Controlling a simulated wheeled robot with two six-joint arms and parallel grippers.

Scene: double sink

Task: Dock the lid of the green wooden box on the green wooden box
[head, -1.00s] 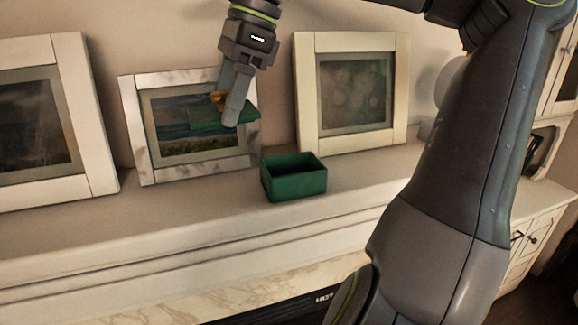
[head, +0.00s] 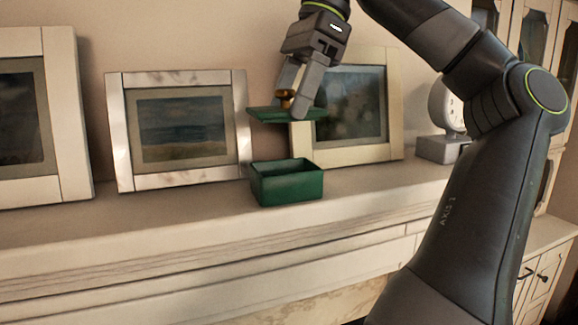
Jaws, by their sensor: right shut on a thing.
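The green wooden box (head: 288,188) stands open at the top on the white mantel shelf. Its lid (head: 268,114) is a flat green plate with a small gold knob (head: 286,96). My right gripper (head: 296,102) is shut on the lid by its knob. It holds the lid roughly level above the box, with a clear gap between them. My left gripper is not in view.
A marble-framed picture (head: 122,140) leans on the wall left of the box. A cream-framed picture (head: 395,105) stands behind it to the right. Another frame (head: 68,120) is at far left. A white clock (head: 445,108) stands further right. The shelf front (head: 150,225) is clear.

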